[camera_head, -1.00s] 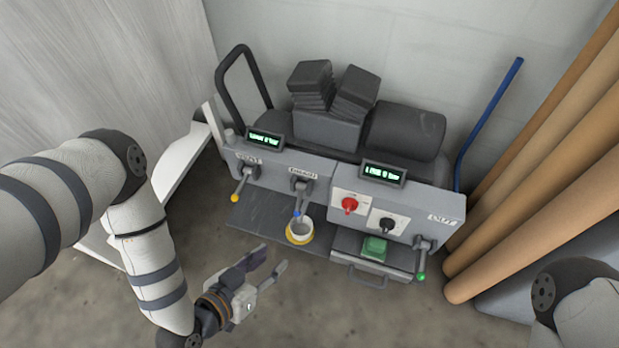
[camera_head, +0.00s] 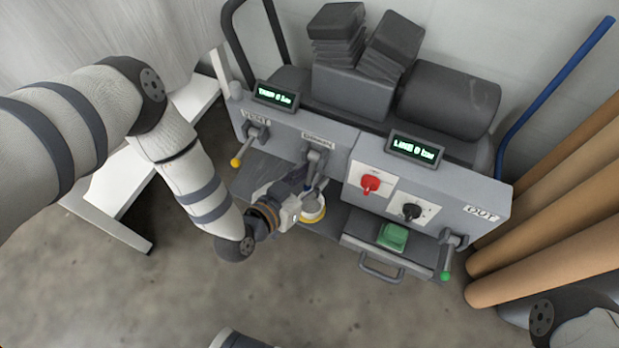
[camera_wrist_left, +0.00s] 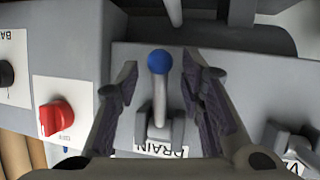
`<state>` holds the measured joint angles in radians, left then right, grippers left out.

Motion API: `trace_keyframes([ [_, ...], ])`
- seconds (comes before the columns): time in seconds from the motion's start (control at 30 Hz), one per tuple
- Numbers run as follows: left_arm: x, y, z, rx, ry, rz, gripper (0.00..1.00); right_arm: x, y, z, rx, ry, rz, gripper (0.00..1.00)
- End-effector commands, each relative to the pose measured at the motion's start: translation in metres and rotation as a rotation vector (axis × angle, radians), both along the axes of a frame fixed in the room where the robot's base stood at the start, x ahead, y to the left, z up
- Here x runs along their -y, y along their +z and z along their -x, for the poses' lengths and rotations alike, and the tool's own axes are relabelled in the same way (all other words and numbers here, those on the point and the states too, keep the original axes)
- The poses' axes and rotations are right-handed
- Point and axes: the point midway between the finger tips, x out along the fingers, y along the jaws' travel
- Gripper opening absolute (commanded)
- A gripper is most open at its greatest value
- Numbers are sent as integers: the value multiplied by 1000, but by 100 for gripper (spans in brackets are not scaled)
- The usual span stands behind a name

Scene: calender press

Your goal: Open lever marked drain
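The drain lever shows in the left wrist view as a grey shaft with a blue ball knob (camera_wrist_left: 159,62), on a bracket above the DRAIN label (camera_wrist_left: 172,150). In the head view the lever's bracket (camera_head: 315,157) sits on the press front, and its lower end is largely hidden by my left gripper (camera_head: 305,188). That gripper also shows in the wrist view (camera_wrist_left: 165,80), its fingers apart on either side of the knob. Gaps show between the knob and both fingers, so it holds nothing. My right gripper is not clearly seen.
The yellow-tipped VENT lever (camera_head: 236,161) is left of the drain lever. The red knob (camera_head: 371,183), black knob (camera_head: 411,211) and green-tipped OUT lever (camera_head: 445,274) are to the right. Brown rolls (camera_head: 550,225) lean at the right.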

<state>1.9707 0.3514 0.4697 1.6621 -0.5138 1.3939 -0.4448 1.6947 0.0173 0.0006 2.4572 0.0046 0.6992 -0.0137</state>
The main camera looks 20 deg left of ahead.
Motion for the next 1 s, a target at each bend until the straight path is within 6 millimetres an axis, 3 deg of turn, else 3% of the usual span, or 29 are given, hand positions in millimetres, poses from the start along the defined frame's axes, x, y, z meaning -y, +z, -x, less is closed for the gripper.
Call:
trace_keyframes([
  [0.07,0,1,0,0,0,0,35,0,0,0,0,0,0,0],
  [0.23,0,0,0,0,-1,0,1,0,0,0,0,0,0,0],
  [0.27,0,0,0,0,-1,0,0,0,0,0,1,0,0,0],
  [0.67,2,4,2,-29,-4,3,0,0,4,-2,12,-1,0,0],
  [1.0,3,19,12,-244,-6,-4,0,-2,30,-16,82,-10,5,0],
])
